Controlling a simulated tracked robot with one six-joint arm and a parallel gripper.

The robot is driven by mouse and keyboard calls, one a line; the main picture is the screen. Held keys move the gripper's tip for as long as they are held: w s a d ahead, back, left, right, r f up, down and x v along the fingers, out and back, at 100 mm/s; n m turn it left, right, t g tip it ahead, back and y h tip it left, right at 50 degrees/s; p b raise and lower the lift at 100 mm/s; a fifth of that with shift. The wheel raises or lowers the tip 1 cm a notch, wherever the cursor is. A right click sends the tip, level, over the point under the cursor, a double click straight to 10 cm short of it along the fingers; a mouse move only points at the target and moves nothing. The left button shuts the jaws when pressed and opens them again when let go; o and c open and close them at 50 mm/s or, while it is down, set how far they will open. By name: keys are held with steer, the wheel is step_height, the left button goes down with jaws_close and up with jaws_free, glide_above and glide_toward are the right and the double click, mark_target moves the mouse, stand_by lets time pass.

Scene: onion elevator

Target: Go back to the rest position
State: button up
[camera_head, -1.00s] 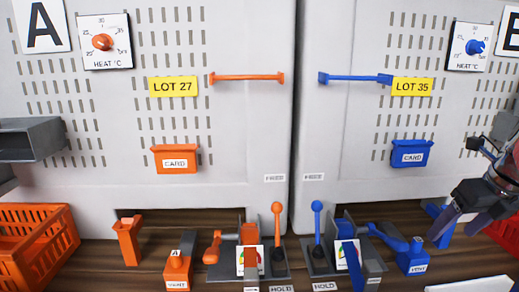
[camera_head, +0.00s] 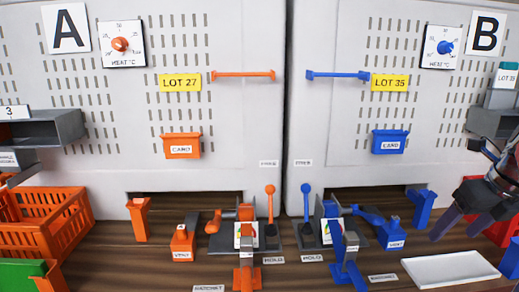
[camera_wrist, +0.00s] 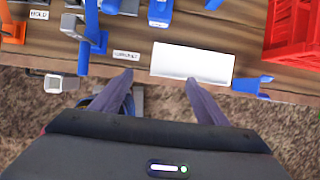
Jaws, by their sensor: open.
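My gripper (camera_head: 462,225) is at the right edge in the head view, in front of cabinet B. In the wrist view my gripper (camera_wrist: 158,80) has its two fingers spread apart with nothing between them. It points toward the bench edge, with the white plate (camera_wrist: 192,62) beyond the fingertips. The white plate also lies at the right front of the bench in the head view (camera_head: 450,269). The gripper touches nothing that I can see. Part of my arm is cut off by the right edge of the head view.
Blue controls (camera_head: 390,235) and orange controls (camera_head: 183,240) stand along the wooden bench. A red crate (camera_wrist: 293,35) is right of the plate. An orange crate (camera_head: 45,225) is at left. Cabinet doors with an orange bar (camera_head: 243,75) and a blue bar (camera_head: 337,75) rise behind.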

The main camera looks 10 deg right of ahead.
step_height(320, 180, down, 5)
steer(key=s+a+n, duration=0.2)
steer(key=n, duration=1)
steer(key=s+a+f+n, duration=0.1)
steer(key=a+f+n, duration=0.1)
steer(key=a+n, duration=0.6)
steer(key=s+a+f+n, duration=0.2)
steer(key=a+n, duration=0.6)
steer(key=a, duration=0.6)
steer(key=s+a+f+n+t, duration=0.1)
steer(key=s+a+f+n, duration=0.1)
steer(key=a+n, duration=0.7)
steer(key=shift+s+a+f+y, duration=0.25)
steer(key=shift+a+f, duration=0.35)
steer(key=shift+a, duration=0.3)
